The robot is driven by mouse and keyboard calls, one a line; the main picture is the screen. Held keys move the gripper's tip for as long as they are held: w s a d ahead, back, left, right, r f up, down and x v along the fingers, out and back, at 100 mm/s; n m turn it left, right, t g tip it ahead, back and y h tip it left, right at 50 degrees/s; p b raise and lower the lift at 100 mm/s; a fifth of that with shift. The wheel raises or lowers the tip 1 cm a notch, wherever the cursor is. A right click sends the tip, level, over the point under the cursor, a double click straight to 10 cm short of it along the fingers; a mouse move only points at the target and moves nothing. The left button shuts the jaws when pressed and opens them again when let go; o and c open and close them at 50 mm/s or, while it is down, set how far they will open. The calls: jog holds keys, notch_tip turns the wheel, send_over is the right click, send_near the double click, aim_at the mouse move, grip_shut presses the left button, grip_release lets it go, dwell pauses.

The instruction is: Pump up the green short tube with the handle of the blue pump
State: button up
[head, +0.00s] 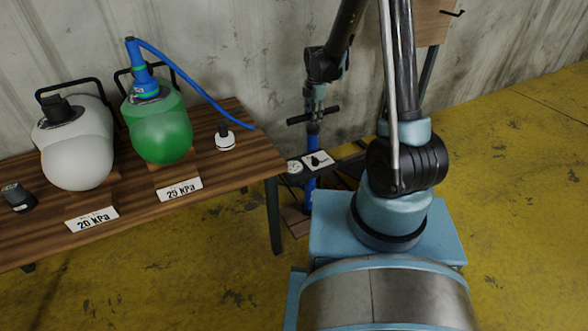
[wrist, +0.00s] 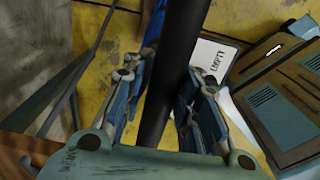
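The green short tube (head: 162,136) lies on the wooden table behind a "25 kPa" card, with a blue nozzle (head: 144,82) upright on its valve. The blue hose (head: 190,83) runs from the nozzle to the right, past the table edge. The blue pump (head: 311,182) stands beyond the table's right end, its black T-handle (head: 326,113) raised. My gripper (head: 314,92) is at the handle from above. In the wrist view a black bar (wrist: 174,75), apparently the handle, passes between my gripper's fingers (wrist: 168,95). Whether they press on it is unclear.
A white tube (head: 77,155) with a "20 kPa" card, a black cap (head: 18,198) and a small black-and-white valve (head: 224,138) are on the table (head: 235,165).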

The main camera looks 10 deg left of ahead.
jog(key=o, duration=0.4)
jog(key=shift+w, duration=0.1)
jog(key=shift+o, duration=0.3)
jog(key=shift+s+r, duration=0.2)
jog(key=shift+r, duration=3.35)
jog(key=shift+d, duration=0.1)
